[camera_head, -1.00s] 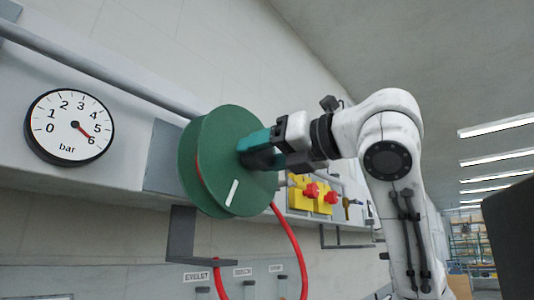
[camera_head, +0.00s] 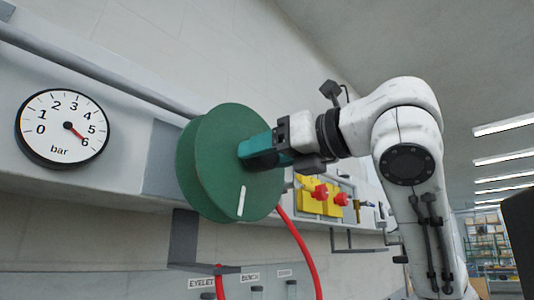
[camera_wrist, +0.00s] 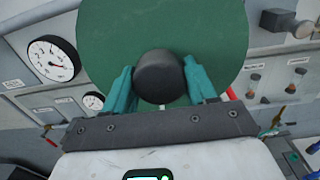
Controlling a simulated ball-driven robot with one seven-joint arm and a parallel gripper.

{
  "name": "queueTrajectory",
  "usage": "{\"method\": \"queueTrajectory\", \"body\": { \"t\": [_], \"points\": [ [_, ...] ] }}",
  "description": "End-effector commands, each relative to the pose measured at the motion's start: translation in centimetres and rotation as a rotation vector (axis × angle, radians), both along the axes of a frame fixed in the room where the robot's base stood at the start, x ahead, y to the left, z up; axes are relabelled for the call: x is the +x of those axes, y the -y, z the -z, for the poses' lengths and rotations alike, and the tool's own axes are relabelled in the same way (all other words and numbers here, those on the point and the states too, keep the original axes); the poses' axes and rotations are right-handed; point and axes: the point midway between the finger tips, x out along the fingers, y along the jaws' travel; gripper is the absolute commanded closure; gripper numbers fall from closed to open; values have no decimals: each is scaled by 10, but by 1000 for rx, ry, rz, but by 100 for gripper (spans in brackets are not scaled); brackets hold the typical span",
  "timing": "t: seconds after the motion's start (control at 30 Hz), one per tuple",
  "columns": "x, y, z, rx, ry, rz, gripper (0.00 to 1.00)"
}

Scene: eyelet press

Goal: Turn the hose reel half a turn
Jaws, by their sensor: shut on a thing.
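The hose reel (camera_head: 215,175) is a green double disc on the wall, with a white stripe on the lower right of its front face. A red hose (camera_head: 297,245) hangs from it. In the wrist view the reel's green face (camera_wrist: 205,30) fills the top middle, with a dark round knob (camera_wrist: 160,77) in front of it. My gripper (camera_head: 252,150) reaches the reel's face from the right. In the wrist view its teal fingers (camera_wrist: 160,85) are on both sides of the knob, shut on it.
A round pressure gauge (camera_head: 62,128) is on the wall at the left, under a grey pipe (camera_head: 120,78). Yellow blocks with red knobs (camera_head: 320,195) stand right of the reel, close below my arm. A grey bracket (camera_head: 183,237) is below the reel.

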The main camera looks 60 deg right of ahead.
Motion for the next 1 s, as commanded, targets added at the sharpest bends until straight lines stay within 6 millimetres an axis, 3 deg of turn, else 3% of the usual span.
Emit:
{"method": "queueTrajectory", "body": {
  "t": [0.27, 0.57, 0.77, 1.0],
  "points": [
    [1, 0, 2, 1, -6, -1, 18],
    [-2, 0, 1, 1, -2, 0, 18],
    [-28, -5, 3, 0, 1, 2, 18],
    [-73, -15, 4, 0, 0, 1, 18]
  ]
}}
